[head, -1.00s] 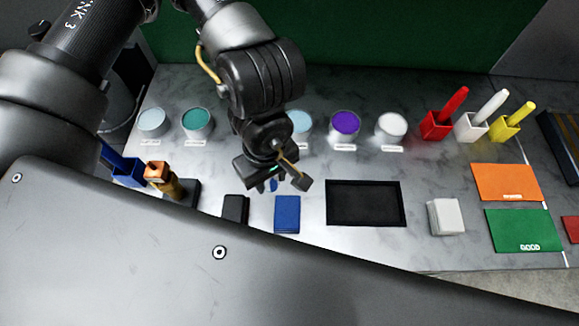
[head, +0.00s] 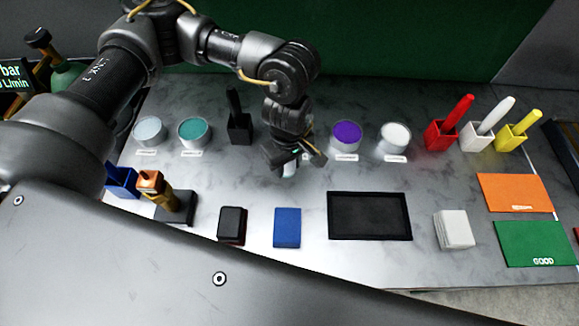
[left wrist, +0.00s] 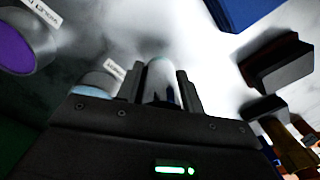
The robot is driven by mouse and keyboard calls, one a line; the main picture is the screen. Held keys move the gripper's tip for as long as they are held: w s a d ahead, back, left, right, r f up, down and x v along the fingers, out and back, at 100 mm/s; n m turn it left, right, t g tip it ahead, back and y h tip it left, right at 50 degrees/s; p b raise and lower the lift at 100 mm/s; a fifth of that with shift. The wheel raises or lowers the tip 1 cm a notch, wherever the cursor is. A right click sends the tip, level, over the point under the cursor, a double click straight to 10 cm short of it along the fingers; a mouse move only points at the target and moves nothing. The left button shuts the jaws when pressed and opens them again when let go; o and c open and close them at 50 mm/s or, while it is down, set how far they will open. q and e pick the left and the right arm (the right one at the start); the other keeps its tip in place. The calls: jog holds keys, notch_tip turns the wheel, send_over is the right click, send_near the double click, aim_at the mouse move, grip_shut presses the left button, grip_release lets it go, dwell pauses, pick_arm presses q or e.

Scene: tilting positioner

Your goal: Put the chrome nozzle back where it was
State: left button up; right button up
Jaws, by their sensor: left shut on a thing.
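My left gripper (head: 284,166) is over the back half of the table, between the teal cup and the purple cup. In the left wrist view its fingers (left wrist: 160,90) are shut on a shiny, rounded chrome piece, which I take to be the chrome nozzle (left wrist: 160,72). In the head view only a small pale bit shows below the jaws. A light blue cup (left wrist: 98,82) with a label is right beside the gripper in the wrist view; in the head view the gripper and arm hide it. My right gripper is not in view.
A row of labelled cups holds teal (head: 194,132), purple (head: 346,136) and white (head: 395,138). A black holder (head: 240,128) stands left of the gripper. In front are a black block (head: 232,225), a blue pad (head: 287,228) and a black tray (head: 370,238). Pen holders (head: 440,136) stand at right.

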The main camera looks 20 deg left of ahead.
aim_at(289, 171)
pick_arm(q)
jog(key=shift+w+f+p, duration=0.15)
jog(key=shift+f, duration=0.8)
jog(key=shift+w+f+p, duration=0.15)
jog(key=shift+f, duration=0.8)
jog(key=shift+f, duration=0.15)
jog(key=o, duration=1)
